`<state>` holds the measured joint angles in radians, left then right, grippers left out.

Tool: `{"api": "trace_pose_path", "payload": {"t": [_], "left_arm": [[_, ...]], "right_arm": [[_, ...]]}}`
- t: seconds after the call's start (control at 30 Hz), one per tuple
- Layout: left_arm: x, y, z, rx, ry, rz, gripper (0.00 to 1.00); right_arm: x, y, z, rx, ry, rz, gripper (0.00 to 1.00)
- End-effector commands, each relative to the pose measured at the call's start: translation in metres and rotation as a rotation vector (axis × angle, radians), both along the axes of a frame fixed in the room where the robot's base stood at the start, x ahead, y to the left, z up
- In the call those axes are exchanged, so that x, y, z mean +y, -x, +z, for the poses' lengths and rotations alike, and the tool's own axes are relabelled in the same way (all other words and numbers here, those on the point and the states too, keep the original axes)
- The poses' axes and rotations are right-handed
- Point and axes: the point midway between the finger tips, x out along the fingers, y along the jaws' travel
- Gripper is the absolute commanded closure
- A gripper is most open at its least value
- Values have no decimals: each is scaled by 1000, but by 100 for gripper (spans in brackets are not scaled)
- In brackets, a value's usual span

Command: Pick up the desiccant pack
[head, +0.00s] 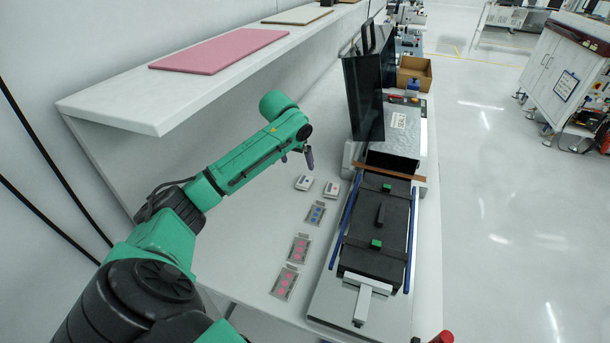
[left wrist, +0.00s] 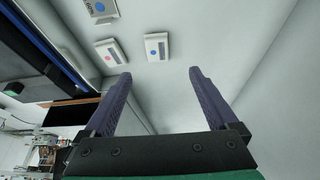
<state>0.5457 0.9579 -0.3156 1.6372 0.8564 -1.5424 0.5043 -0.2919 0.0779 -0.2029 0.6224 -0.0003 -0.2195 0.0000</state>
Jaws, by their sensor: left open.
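Two small white packs lie side by side on the white bench. My right gripper is out of view.
A card with blue dots (head: 315,214) and two cards with pink dots (head: 299,248) (head: 285,283) lie in front of the packs. The black-topped machine (head: 378,235) stands to the right. A shelf (head: 120,105) with a pink mat (head: 220,50) overhangs the bench at left.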

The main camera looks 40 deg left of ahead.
Motion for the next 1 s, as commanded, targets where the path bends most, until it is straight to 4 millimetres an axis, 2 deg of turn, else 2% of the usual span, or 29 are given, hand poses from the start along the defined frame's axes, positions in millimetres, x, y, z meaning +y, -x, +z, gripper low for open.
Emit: {"api": "trace_pose_path", "payload": {"t": [0.1, 0.2, 0.37, 0.47, 0.5, 0.6, 0.8, 0.87, 1.0], "left_arm": [[3, -11, -27, 4, 2, 2, 7], [5, -18, -45, 2, 2, 1, 7], [5, -25, -64, 3, 0, 0, 7], [3, -33, -82, 2, 1, 0, 7], [5, -35, -91, 1, 1, 2, 7], [6, -40, -101, -1, -1, -1, 7], [7, -40, -103, 0, -2, -1, 7], [7, -40, -103, -1, -2, -1, 27], [6, -40, -102, -1, -2, -1, 80]], "right_arm": [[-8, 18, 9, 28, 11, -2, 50], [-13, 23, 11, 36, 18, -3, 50], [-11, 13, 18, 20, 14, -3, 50], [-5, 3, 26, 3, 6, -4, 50], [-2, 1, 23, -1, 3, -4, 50], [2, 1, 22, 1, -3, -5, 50], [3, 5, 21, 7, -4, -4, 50], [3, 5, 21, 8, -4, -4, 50], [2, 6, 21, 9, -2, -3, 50]]}}
